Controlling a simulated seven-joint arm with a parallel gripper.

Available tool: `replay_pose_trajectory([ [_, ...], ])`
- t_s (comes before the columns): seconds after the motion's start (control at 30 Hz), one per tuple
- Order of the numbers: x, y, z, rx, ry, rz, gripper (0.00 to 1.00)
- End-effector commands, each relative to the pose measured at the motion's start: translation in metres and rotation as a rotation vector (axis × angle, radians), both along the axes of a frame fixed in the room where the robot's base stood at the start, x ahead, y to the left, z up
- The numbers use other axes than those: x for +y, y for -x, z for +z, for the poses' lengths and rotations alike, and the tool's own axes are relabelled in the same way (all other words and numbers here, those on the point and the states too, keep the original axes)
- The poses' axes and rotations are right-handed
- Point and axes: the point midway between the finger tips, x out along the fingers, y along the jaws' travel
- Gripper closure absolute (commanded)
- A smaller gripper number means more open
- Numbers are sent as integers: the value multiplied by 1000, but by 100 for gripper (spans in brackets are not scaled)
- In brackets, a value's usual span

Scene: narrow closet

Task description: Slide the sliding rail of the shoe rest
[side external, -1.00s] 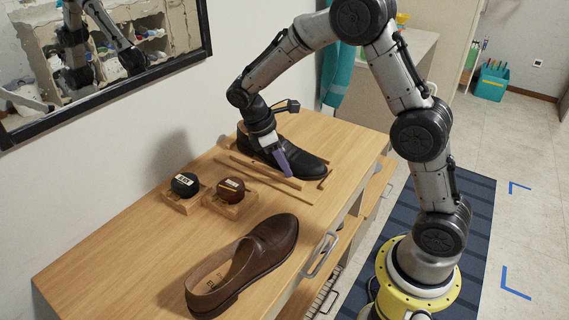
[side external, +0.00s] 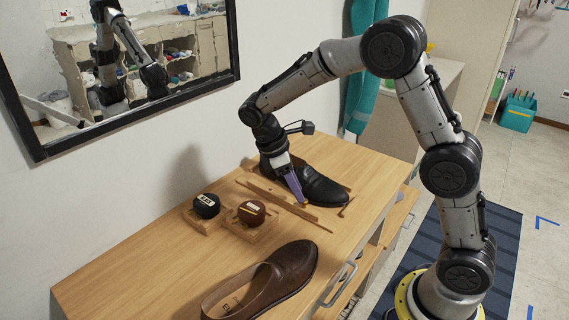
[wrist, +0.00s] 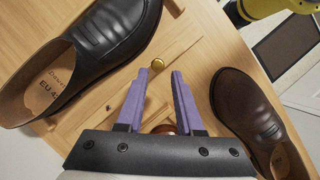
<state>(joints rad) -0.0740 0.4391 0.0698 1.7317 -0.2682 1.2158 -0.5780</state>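The shoe rest is a low wooden frame on the bench. A black shoe (side external: 318,184) sits on it, and also shows at the upper left of the wrist view (wrist: 105,50). Its wooden rail (side external: 277,193) runs along the shoe's near side. My gripper (side external: 301,203) points down at the rail beside the black shoe. Whether a finger touches the rail I cannot tell.
A brown shoe (side external: 285,275) lies on the wooden bench (side external: 130,275), nearer the camera. A black tin (side external: 206,206) and a brown tin (side external: 251,212) stand in wooden holders left of the rail. A framed mirror (side external: 38,150) hangs on the wall behind.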

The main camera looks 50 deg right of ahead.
Motion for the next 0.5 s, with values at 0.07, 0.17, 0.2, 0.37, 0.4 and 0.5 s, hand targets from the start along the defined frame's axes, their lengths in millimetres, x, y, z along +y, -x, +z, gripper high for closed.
replay_pose_trajectory([
  [0.07,5,-6,17,-8,-1,1,64],
  [0.17,11,-12,38,-7,0,1,64],
  [0.2,14,-15,46,-8,-1,1,64],
  [0.37,23,-23,75,-6,-2,1,64],
  [0.4,24,-24,81,-5,-2,1,64],
  [0.5,28,-28,93,-5,-2,1,64],
])
